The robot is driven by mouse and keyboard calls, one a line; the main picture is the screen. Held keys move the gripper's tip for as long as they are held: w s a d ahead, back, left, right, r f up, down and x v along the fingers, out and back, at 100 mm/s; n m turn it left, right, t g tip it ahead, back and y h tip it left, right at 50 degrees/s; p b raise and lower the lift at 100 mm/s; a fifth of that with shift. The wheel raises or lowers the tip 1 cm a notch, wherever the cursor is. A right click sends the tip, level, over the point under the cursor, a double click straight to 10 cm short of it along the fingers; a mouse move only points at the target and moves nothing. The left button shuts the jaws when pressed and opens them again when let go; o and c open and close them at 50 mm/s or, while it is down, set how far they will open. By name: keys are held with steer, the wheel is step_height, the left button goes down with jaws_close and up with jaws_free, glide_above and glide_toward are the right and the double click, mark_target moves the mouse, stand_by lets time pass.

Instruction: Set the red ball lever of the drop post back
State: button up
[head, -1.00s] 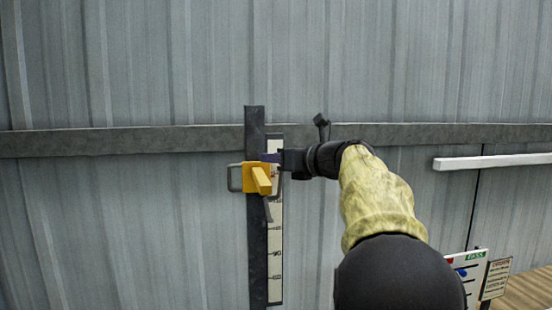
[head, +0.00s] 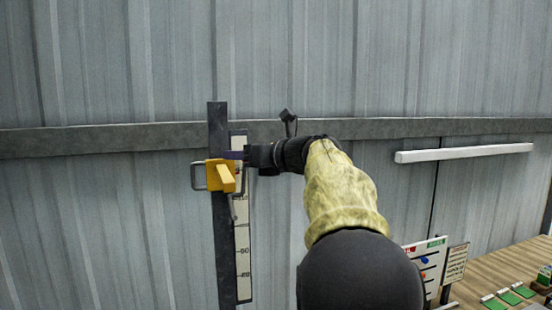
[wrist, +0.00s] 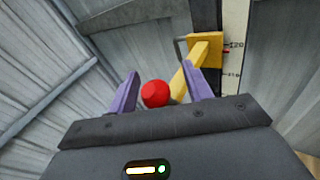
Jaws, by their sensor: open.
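The dark drop post (head: 218,240) stands upright against the wall in the head view. A yellow block (head: 214,176) with a grey loop handle on its left sits on it, and a yellow bar sticks out from the block. In the wrist view the block (wrist: 204,50) is at the upper right, its bar (wrist: 190,68) slanting down left. The red ball (wrist: 155,94) lies between the purple fingers of my gripper (wrist: 160,69), with gaps on both sides. My gripper (head: 235,155) is open beside the block's top right. The ball is not visible in the head view.
A white scale strip (head: 242,245) runs along the post's right side. A grey rail (head: 90,139) crosses the corrugated wall, and a white bar (head: 465,153) is at right. A sign board (head: 426,262) and wooden table (head: 490,270) with green-and-white cards are at lower right.

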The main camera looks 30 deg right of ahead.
steer(key=b+v, duration=0.5)
steer(key=v, duration=1.1)
steer(key=shift+s+f+b, duration=0.2)
steer(key=shift+b, duration=0.2)
